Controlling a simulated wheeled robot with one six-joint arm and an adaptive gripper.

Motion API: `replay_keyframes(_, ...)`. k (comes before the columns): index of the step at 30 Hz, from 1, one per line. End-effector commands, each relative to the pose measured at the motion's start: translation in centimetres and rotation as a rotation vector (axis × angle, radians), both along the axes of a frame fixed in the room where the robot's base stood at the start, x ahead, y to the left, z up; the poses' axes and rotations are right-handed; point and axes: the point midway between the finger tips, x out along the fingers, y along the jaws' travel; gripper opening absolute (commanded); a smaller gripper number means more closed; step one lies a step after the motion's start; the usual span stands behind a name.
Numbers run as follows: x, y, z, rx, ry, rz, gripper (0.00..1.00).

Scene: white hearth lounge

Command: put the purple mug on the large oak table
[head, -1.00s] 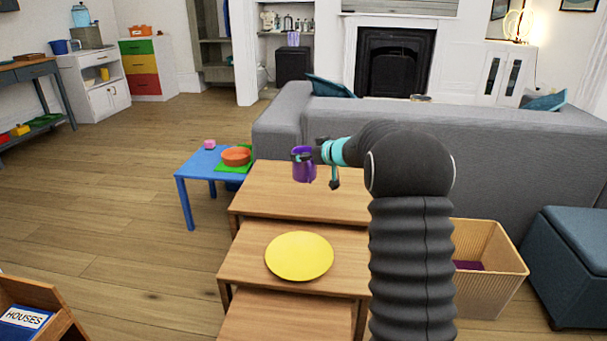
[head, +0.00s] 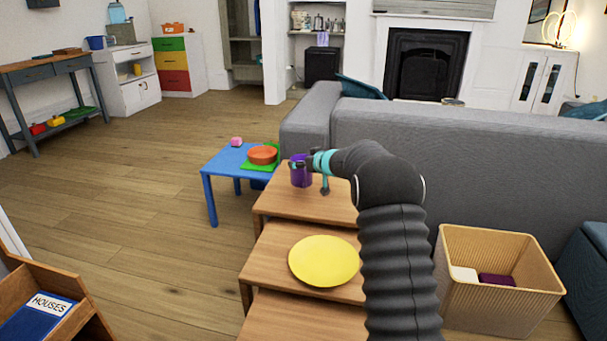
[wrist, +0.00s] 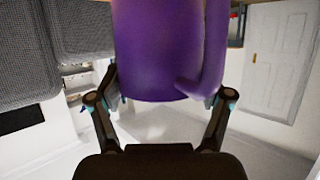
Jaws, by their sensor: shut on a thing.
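The purple mug (head: 300,176) is held in my gripper (head: 306,163), near the back left of the largest oak table (head: 325,207). It looks upright in the head view; whether its base touches the tabletop I cannot tell. In the wrist view the mug (wrist: 155,55) fills the top middle, between the two fingers of my gripper (wrist: 165,95), with its handle on the right. The large oak table is the rearmost and highest of a stepped nest of tables. My arm hides part of its right side.
A yellow plate (head: 324,261) lies on the middle oak table (head: 262,268). A blue table (head: 221,160) with an orange bowl (head: 263,155) stands left. The grey sofa (head: 470,165) is behind, a slatted bin (head: 495,305) right. Open floor lies left.

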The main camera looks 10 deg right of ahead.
Motion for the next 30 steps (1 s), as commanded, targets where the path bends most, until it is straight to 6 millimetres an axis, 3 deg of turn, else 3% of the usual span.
replay_keyframes(9, 0.0, 0.0, -3.8, 0.000, 0.000, 0.000, 0.09)
replay_keyframes(21, 0.0, 0.0, -4.1, 0.000, -0.001, 0.000, 0.09)
replay_keyframes(22, 0.0, 0.0, -4.2, 0.000, 0.000, 0.000, 0.80)
replay_keyframes(24, 0.0, 0.0, -4.2, 0.000, 0.000, 0.000, 0.98)
replay_keyframes(30, 0.0, 0.0, -4.2, 0.000, 0.000, 0.000, 1.00)
